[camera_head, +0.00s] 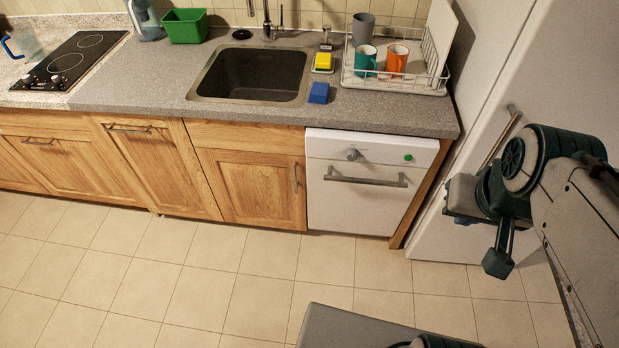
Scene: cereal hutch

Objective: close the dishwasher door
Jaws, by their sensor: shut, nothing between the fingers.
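The white dishwasher door (355,205) stands upright under the right end of the counter. It looks level with the wooden cabinet fronts; I cannot tell whether a thin gap is left at its top. It has a grey bar handle (366,181), a round knob (352,155) and a green button (408,157). My gripper (498,264) is shut and empty. In the picture it is to the right of the dishwasher, in front of the white fridge, and it appears apart from the door.
A tall white fridge (470,130) with a vertical handle (500,140) stands to the right. The counter (150,85) holds a sink (252,75) and a dish rack (420,88) with cups. The tiled floor (230,270) before the cabinets is clear.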

